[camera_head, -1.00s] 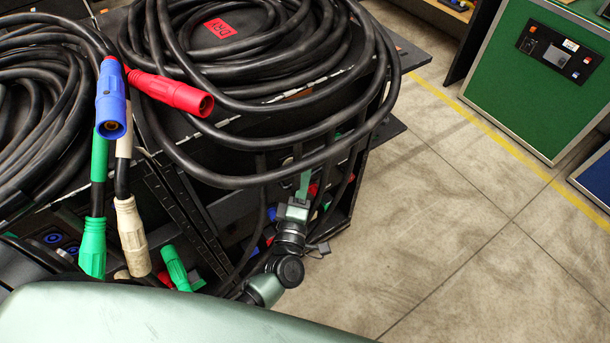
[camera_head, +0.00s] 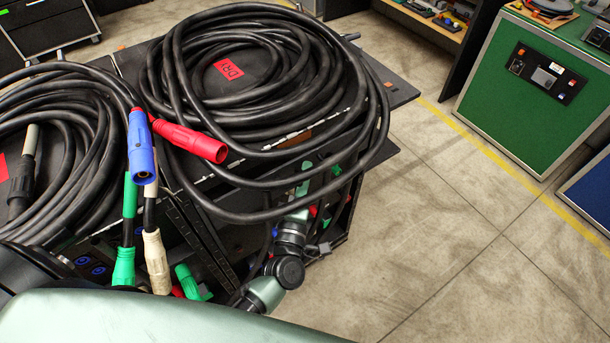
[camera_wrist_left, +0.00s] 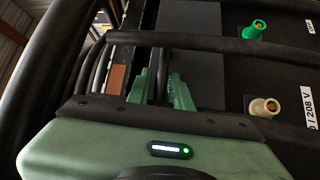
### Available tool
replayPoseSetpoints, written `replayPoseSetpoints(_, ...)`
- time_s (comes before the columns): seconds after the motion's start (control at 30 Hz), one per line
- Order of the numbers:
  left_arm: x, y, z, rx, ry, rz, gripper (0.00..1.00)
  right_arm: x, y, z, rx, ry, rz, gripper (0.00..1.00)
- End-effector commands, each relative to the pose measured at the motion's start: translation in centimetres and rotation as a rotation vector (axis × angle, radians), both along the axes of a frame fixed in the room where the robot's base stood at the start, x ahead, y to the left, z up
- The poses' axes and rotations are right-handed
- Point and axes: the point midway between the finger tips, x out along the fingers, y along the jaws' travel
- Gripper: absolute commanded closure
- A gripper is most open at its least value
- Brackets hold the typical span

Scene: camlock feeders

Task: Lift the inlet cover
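My left gripper (camera_head: 303,186) is at the front face of the black rack, under the hanging cable coil. Its green fingers are mostly hidden there. In the left wrist view the two fingers of the left gripper (camera_wrist_left: 162,90) stand apart, with a narrow dark gap between them. A flat dark grey plate (camera_wrist_left: 195,50) lies just beyond and right of the fingers; I cannot tell whether it is the inlet cover. A green connector (camera_wrist_left: 256,29) and a white connector (camera_wrist_left: 262,107) stick out of the black panel to its right. My right gripper is not in view.
Thick black cables (camera_head: 340,165) hang over the rack edge close above my left gripper. Loose red (camera_head: 200,143), blue (camera_head: 142,148), green and white plugs hang at the left. A green cabinet (camera_head: 520,110) stands at the right. The concrete floor between is clear.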

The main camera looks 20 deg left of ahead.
Motion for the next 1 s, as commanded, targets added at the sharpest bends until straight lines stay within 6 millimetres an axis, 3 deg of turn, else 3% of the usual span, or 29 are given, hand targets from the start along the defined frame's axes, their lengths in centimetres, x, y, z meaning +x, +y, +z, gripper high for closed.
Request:
replayPoseSetpoints(0.33, -0.4, -0.1, -0.3, 0.000, 0.004, -0.001, 0.79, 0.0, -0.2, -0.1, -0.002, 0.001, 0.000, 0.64)
replayPoseSetpoints(0.7, -6.1, -0.7, -1.3, 0.000, 0.005, -0.001, 0.79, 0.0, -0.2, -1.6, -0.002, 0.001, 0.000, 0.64)
replayPoseSetpoints(1.0, -7.7, -0.9, -1.2, 0.000, 0.002, 0.000, 0.79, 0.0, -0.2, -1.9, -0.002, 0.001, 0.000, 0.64)
